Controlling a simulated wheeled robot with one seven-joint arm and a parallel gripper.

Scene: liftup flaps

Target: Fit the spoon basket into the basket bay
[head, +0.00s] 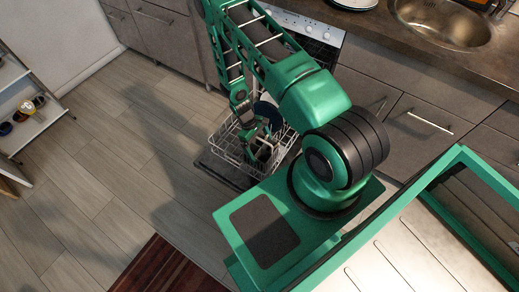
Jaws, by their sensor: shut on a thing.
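The wire dishwasher rack (226,146) is pulled out over the lowered dishwasher door, left of centre. My gripper (257,146) is low over the rack and shut on a small grey basket (264,153), which I take to be the spoon basket. The basket is at or inside the front part of the rack. I cannot tell whether it touches the rack floor or is seated in the basket bay. The bay itself cannot be made out behind my gripper and arm. Any spoons are too small to tell.
A dark blue dish (267,114) stands in the rack behind my gripper. The dishwasher front (305,30) and grey cabinets (415,121) line the back, with a sink (445,20) above. A shelf (30,105) stands far left. The wooden floor between is clear, apart from a striped rug (160,268).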

